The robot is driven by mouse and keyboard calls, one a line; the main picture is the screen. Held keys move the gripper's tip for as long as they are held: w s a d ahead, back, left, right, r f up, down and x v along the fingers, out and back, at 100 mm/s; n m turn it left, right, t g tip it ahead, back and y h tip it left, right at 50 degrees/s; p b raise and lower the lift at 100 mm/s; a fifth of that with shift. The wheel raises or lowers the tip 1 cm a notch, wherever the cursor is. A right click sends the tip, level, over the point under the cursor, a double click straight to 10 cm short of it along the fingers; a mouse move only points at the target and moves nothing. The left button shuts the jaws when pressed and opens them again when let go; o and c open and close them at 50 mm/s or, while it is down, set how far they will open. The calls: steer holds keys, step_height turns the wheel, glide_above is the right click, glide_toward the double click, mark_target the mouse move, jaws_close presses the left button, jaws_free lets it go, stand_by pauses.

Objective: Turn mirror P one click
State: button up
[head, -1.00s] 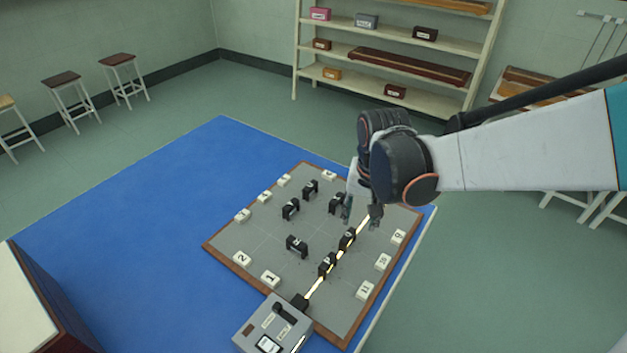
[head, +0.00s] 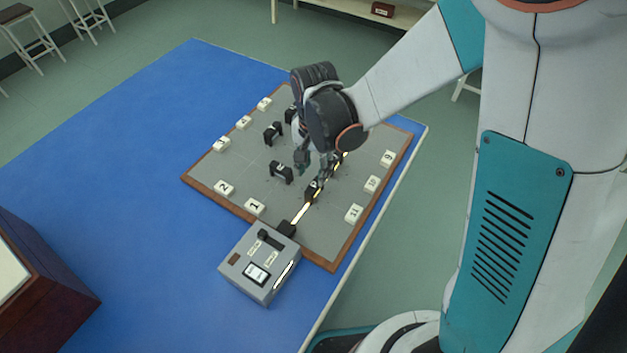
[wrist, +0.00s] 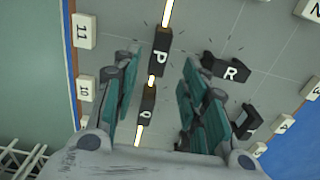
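Mirror P (wrist: 160,47) is a small black block with a white P, standing on the grey board (wrist: 205,25). In the head view it is the dark block (head: 313,191) nearest the lamp box. My gripper (wrist: 160,62) points down over the board, open and empty, its two teal-padded fingers apart. P shows between and slightly beyond the fingertips. Mirror Q (wrist: 147,103) lies in the gap between the fingers, and mirror R (wrist: 232,70) is just right of the right finger. My gripper (head: 315,163) hides part of the board in the head view. Contact cannot be told.
A grey lamp box (head: 260,264) with a dark lever sits at the board's near edge. A bright beam (head: 300,214) runs from it through P and on past Q. White numbered blocks (head: 354,213) line the board's edges. The blue table (head: 120,170) is clear on the left.

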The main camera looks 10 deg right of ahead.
mark_target(315, 184)
step_height(315, 184, down, 6)
steer(key=shift+r+b, duration=0.1)
steer(key=shift+b, duration=0.65)
jaws_close()
